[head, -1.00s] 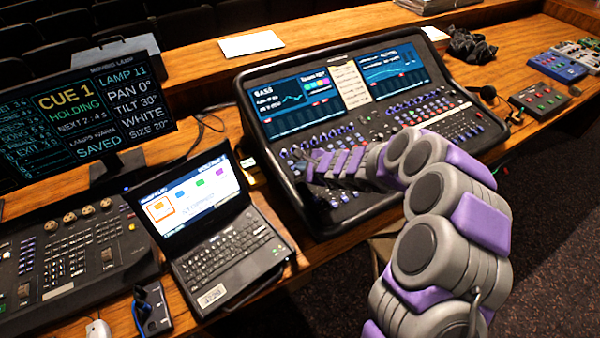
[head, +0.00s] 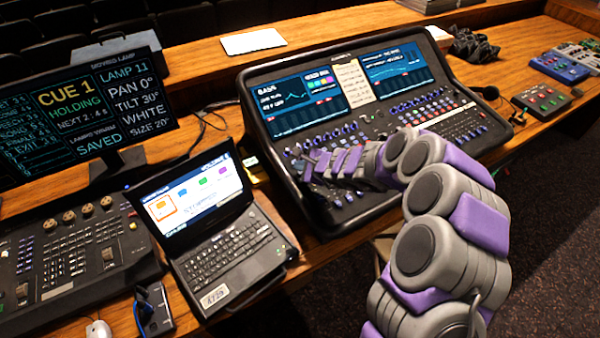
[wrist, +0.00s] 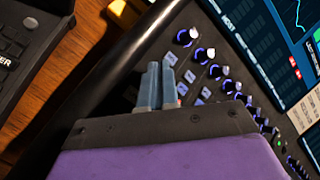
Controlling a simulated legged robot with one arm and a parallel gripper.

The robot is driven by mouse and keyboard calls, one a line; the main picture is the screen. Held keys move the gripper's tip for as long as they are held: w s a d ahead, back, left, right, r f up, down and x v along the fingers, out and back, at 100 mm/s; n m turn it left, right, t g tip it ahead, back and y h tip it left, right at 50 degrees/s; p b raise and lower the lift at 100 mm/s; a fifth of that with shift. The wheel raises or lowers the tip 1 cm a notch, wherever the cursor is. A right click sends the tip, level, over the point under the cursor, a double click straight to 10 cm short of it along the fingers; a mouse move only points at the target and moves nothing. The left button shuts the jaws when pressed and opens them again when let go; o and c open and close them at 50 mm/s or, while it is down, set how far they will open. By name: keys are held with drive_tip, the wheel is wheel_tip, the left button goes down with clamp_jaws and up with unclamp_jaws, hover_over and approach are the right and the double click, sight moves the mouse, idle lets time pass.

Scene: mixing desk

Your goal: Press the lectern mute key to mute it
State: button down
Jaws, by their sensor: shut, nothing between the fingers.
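The mixing desk (head: 250,128) stands in the middle of the head view with two lit screens, rows of knobs and small keys. My gripper (wrist: 161,78) is shut and empty, its two grey fingertips together over the desk's left edge area. In the wrist view, small pale keys (wrist: 205,92) and lit knobs lie just to the right of the fingertips. I cannot read which key is the lectern mute key. I cannot tell whether the fingertips touch a key. In the head view my gripper (head: 310,168) is at the desk's lower left part.
A laptop (head: 235,245) stands left of the desk, with a lighting console (head: 60,260) and cue monitor (head: 80,105) further left. A paper sheet (head: 253,41) lies behind. Small pedal boxes (head: 540,100) are at the right.

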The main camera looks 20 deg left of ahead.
drive_tip(key=shift+a+f, duration=0.3)
drive_tip(key=shift+a, duration=0.1)
drive_tip(key=shift+d+r, duration=0.2)
drive_tip(key=shift+d, duration=0.35)
drive_tip(key=shift+a+f, duration=0.15)
drive_tip(key=shift+a, duration=0.2)
drive_tip(key=shift+d+r, duration=0.7)
drive_tip(key=shift+r, duration=0.05)
drive_tip(key=shift+a, duration=0.15)
